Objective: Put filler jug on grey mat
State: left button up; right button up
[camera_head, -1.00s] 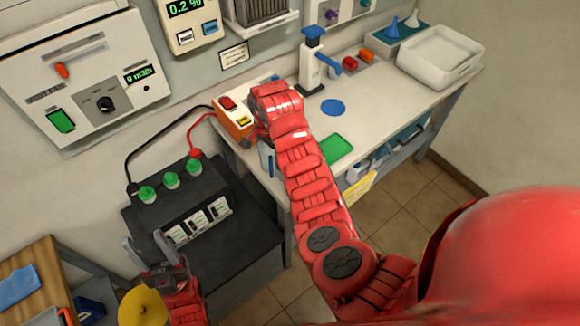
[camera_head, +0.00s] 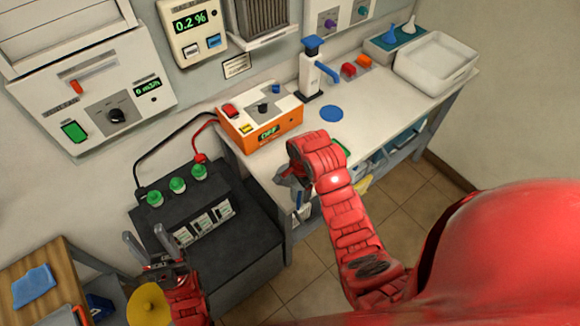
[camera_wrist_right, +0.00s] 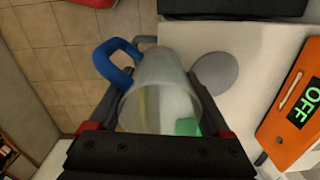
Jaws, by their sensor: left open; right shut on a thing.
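The filler jug (camera_wrist_right: 158,88) is a translucent vessel with a blue handle. In the right wrist view it sits between the fingers of my right gripper (camera_wrist_right: 160,115), which is shut on it. The grey mat (camera_wrist_right: 216,73) is a round disc on the white bench, beside the jug and apart from it in that picture. In the head view my right gripper (camera_head: 291,180) is at the bench's front edge, partly hidden by its arm; I cannot make out the grey mat there. My left gripper (camera_head: 145,239) is open and empty near the black battery (camera_head: 240,250).
On the white bench (camera_head: 385,100) stand an orange charger (camera_head: 262,122), a pump bottle (camera_head: 310,75), a blue disc (camera_head: 331,112) and a white tray (camera_head: 436,62). A green patch (camera_head: 342,146) shows partly behind my right arm. Cables run from charger to battery.

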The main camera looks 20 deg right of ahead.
jog(key=w+b, duration=0.3)
jog(key=w+f+b, duration=0.1)
jog(key=w+b, duration=0.5)
jog(key=shift+w+d+f, duration=0.2)
jog(key=shift+w+f, duration=0.05)
jog(key=shift+f, duration=0.1)
jog(key=shift+w+r, duration=0.35)
jog(key=shift+w, duration=0.05)
jog(key=shift+w+d, duration=0.1)
jog(key=shift+w, duration=0.6)
jog(key=shift+p, duration=0.4)
notch_tip(320, 180, down, 3)
jog(key=shift+r+p, duration=0.1)
jog(key=shift+p, duration=0.85)
jog(key=shift+f, duration=0.25)
jog(key=shift+w+f, duration=0.1)
